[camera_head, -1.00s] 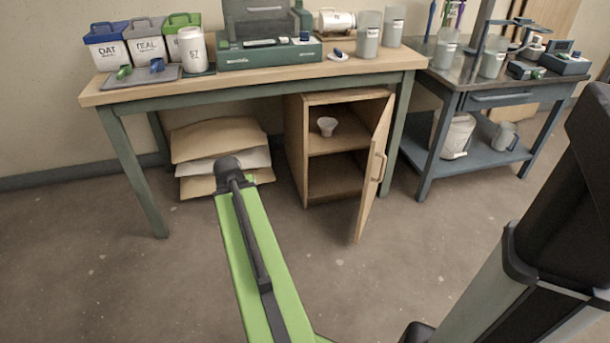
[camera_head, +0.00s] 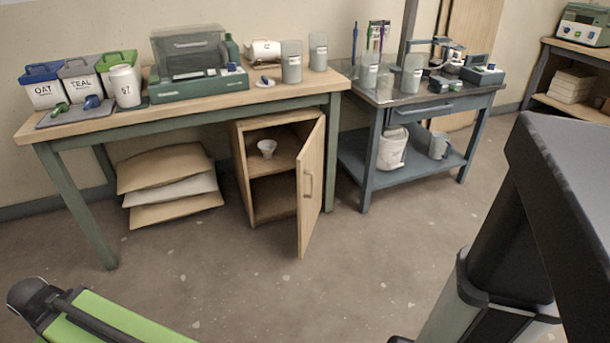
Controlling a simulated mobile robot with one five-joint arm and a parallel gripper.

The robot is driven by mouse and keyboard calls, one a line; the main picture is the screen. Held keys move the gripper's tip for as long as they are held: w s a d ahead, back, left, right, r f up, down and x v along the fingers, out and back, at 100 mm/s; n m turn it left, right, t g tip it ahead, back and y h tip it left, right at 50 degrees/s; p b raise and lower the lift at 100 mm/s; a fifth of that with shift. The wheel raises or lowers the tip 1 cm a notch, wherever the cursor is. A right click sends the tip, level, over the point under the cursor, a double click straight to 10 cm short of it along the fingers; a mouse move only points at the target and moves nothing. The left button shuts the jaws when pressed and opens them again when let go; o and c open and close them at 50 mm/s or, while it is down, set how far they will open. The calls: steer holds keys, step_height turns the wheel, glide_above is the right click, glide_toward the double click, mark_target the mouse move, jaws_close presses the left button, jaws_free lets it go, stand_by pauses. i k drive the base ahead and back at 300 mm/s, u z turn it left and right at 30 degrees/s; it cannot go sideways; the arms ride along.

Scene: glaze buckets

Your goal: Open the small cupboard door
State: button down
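The small wooden cupboard (camera_head: 243,178) stands on the floor under the workbench. Its door (camera_head: 312,190) stands wide open, swung out towards me on its right side. A pale bar handle (camera_head: 307,185) is on the door's face. Inside, a small white funnel-like cup (camera_head: 267,148) sits on the shelf, and the lower space looks empty. My green arm shows at the bottom left, well apart from the cupboard and door. My gripper's fingers are not visible.
The workbench (camera_head: 205,107) carries lidded buckets, a green-based machine and jars. Folded sacks (camera_head: 170,185) lie beneath it, left of the cupboard. A metal table (camera_head: 420,100) with a low shelf stands right. The floor (camera_head: 250,280) in front is clear.

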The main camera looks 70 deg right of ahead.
mark_target(310, 161)
steer(key=u, duration=0.1)
steer(key=i, duration=1.1)
steer(key=z, duration=0.8)
steer(key=i, duration=0.6)
steer(key=z, duration=0.45)
